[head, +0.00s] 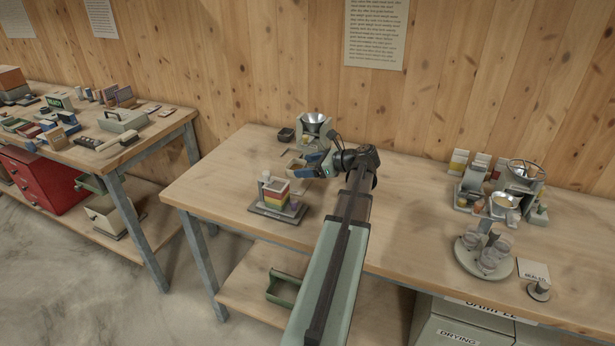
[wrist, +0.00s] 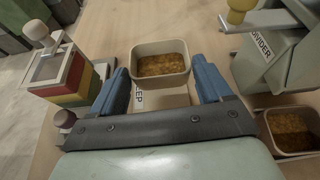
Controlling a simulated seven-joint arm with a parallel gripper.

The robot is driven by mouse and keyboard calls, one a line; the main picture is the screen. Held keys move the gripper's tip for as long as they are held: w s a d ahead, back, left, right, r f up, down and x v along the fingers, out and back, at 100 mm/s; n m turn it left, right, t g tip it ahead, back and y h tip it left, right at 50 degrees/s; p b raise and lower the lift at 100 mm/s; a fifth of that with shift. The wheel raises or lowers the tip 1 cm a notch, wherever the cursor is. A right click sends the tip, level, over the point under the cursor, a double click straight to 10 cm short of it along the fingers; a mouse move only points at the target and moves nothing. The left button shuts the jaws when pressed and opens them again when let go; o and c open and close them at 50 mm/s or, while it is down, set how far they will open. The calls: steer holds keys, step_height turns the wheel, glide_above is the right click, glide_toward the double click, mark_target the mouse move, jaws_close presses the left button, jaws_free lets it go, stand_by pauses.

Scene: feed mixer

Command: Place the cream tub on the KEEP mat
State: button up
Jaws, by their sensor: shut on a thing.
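The cream tub (wrist: 160,66), filled with brown grain, is upright between the blue fingers of my gripper (wrist: 162,82) in the wrist view. My gripper is shut on it. In the head view my gripper (head: 318,166) is over the middle table, in front of the divider. The pale KEEP mat (wrist: 165,99) shows just below the tub in the wrist view, its lettering partly covered by a finger. The tub hides the rest of the mat. I cannot tell whether the tub touches the mat or hangs just above it.
The grey divider (wrist: 278,60) stands close on the right in the wrist view. Another tub of dark grain (wrist: 292,131) is at lower right. A striped block stack (wrist: 62,78) stands at left; it also shows in the head view (head: 275,190). Glass jars on a round stand (head: 485,255) are farther right.

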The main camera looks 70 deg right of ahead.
steer(key=shift+f, duration=2)
steer(key=shift+f, duration=0.1)
steer(key=o, duration=1)
steer(key=shift+s+r, duration=0.2)
steer(key=v, duration=1.1)
steer(key=shift+s+a+r, duration=0.1)
steer(key=shift+s+r, duration=0.05)
steer(key=shift+s, duration=0.15)
steer(key=shift+w, duration=0.1)
